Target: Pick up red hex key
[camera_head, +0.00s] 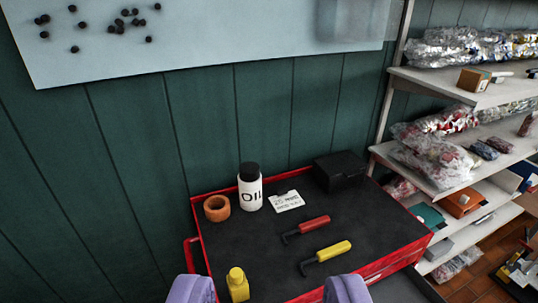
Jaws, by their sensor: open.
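The red hex key (308,227) lies on the dark top of a red tool cart (377,263), near its middle. Its red handle points right and its dark bent tip points left. A similar yellow hex key (327,256) lies just nearer to me. My gripper (265,291) shows as two lavender fingers at the bottom edge, spread apart and open. It is nearer to me than the red hex key and apart from it. I see nothing held between the fingers.
A yellow bottle (238,284) stands beside the left finger. An orange ring (217,208), a white oil bottle (250,187), a white card (287,201) and a black box (338,171) stand along the cart's back. Loaded shelves (455,92) are at right. A green wall is behind.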

